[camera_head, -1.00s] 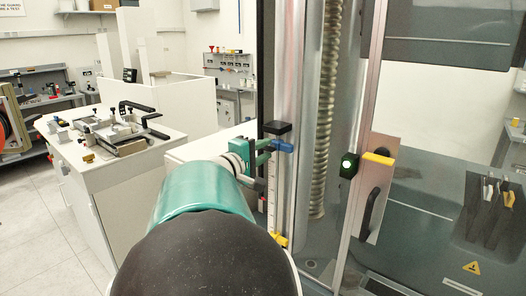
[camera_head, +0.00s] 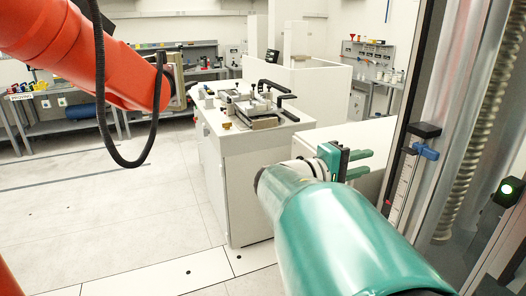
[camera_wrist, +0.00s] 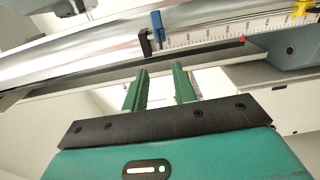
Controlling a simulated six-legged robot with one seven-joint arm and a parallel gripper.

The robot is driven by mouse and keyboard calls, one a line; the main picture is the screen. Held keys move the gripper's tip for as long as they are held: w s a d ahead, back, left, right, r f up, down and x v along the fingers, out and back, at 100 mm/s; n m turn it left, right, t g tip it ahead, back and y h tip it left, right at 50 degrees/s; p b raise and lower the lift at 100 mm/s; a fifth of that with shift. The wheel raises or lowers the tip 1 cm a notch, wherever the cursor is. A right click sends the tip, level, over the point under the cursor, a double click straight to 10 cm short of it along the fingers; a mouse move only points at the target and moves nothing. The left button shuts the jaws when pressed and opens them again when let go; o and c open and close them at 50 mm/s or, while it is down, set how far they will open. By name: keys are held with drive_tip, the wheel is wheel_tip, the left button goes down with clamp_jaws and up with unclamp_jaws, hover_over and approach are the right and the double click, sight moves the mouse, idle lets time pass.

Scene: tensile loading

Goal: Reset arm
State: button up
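My gripper (camera_head: 362,164) is at the end of my teal arm in the head view, just left of the testing machine's column. Its two green fingers also show in the wrist view (camera_wrist: 160,84), apart, with nothing between them. The testing machine's scale (camera_head: 404,186) stands to the right of my gripper. A black stop with a blue knob (camera_head: 424,150) sits at the scale's upper end and also shows in the wrist view (camera_wrist: 156,22). A gap shows between my fingers and the scale.
A white cabinet (camera_head: 235,165) with a metal fixture (camera_head: 260,106) on top stands left of my gripper. An orange robot arm (camera_head: 80,50) with a hanging black cable reaches in at upper left. The floor at left is clear.

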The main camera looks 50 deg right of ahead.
idle(0.4)
drive_tip(key=w+a+f+n+t+y, duration=0.1)
drive_tip(key=w+a+f+t+y, duration=0.3)
drive_tip(key=a, duration=0.5)
drive_tip(key=w+a+f+n+t+y, duration=0.1)
drive_tip(key=w+a+f+t+y, duration=0.2)
drive_tip(key=a+f, duration=0.5)
drive_tip(key=w+a+f+n+t+y, duration=0.1)
drive_tip(key=w+a+f+t+y, duration=0.3)
drive_tip(key=a, duration=0.7)
drive_tip(key=a+n+t+y, duration=0.1)
drive_tip(key=a+y, duration=0.4)
drive_tip(key=a, duration=0.7)
drive_tip(key=shift+s+a+r+t+y, duration=0.25)
drive_tip(key=shift+s+r+t+y, duration=0.1)
drive_tip(key=shift+r, duration=0.1)
drive_tip(key=shift+d, duration=0.15)
